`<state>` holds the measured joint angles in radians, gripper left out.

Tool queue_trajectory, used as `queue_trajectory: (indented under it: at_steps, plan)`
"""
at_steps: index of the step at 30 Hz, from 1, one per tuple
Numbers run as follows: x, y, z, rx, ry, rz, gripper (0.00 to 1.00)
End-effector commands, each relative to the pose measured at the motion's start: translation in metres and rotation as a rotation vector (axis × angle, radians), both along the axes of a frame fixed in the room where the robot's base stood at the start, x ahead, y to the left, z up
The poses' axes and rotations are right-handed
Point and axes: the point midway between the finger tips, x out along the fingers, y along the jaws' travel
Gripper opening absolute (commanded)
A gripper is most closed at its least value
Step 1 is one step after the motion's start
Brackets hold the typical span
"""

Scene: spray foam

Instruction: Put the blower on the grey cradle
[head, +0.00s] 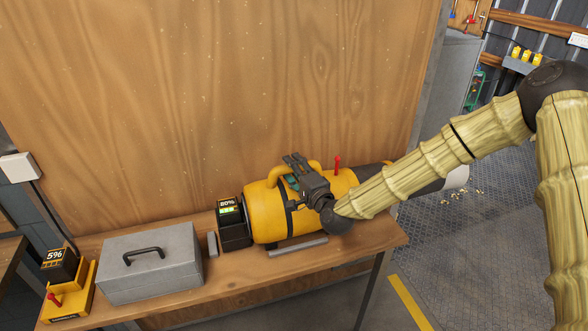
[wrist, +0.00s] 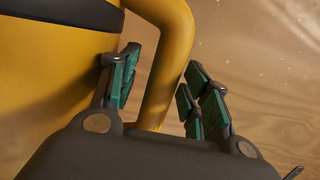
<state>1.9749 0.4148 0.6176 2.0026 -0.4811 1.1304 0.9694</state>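The yellow blower (head: 265,212) lies on its side on the wooden bench, with a black battery block reading 80% at its left end and a dark nozzle pointing right. Grey cradle pieces (head: 298,247) show along its front underside and by its left end; whether its weight rests on them is hard to tell. My gripper (head: 293,168) is at the top of the blower. In the wrist view my gripper (wrist: 165,90) has its green-padded fingers apart, one on each side of the yellow handle (wrist: 167,65), with gaps visible. My arm hides part of the nozzle.
A grey toolbox (head: 150,265) stands left of the blower. A plywood wall (head: 220,100) rises close behind. The bench (head: 375,238) ends on the right, above open metal floor.

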Motion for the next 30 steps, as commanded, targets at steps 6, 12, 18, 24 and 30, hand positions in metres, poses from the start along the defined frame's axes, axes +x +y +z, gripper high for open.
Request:
queue_trajectory:
  at_steps: [6,12,18,24,30]
  plan:
    - [-0.001,0.0,-0.003,-0.001,0.006,0.0,0.5]
    - [-0.006,-0.004,-0.002,-0.001,0.004,-0.001,0.5]
    - [-0.032,-0.018,-0.001,0.001,0.004,0.0,0.5]
    - [-0.065,-0.036,-0.001,0.002,0.003,-0.001,0.5]
    - [-0.091,-0.05,0.0,0.001,0.002,-0.001,0.5]
